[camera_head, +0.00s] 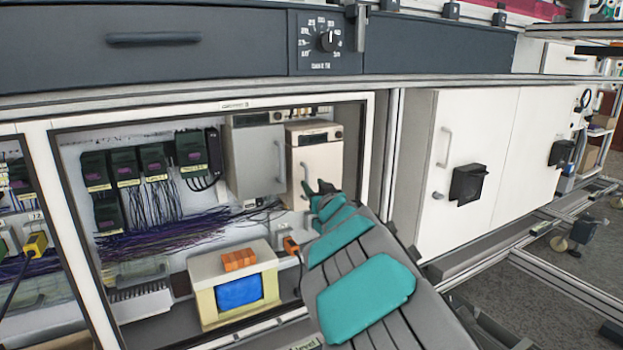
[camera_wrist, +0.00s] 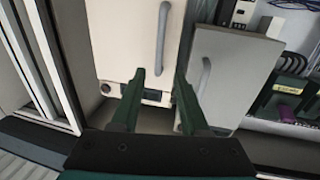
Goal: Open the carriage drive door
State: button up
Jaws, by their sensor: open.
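Two small box units with upright handles stand side by side inside the open-fronted cabinet. The nearer one has a cream door (camera_head: 312,168), which looks shut; I cannot read which unit is the carriage drive. The other has a grey door (camera_head: 254,160), also looking shut. My gripper (camera_head: 314,190) is open and empty, in front of the cream door's lower part. In the wrist view the scene is turned over: my gripper (camera_wrist: 160,73) points at the cream door (camera_wrist: 115,35), its handle (camera_wrist: 163,38) just beyond the gap between the fingertips. The grey door (camera_wrist: 235,75) is beside the right finger.
The cabinet frame (camera_head: 369,135) stands close to the right of the cream unit. Dark wiring (camera_head: 170,235) and a cream box with a blue screen (camera_head: 238,292) are at left and below. White cabinet doors (camera_head: 435,150) are at right. A drawer (camera_head: 150,40) runs above.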

aim_at(307, 177)
jog(key=shift+x, duration=2.9)
jog(key=shift+f, duration=0.1)
jog(key=shift+d, duration=0.1)
grip_shut()
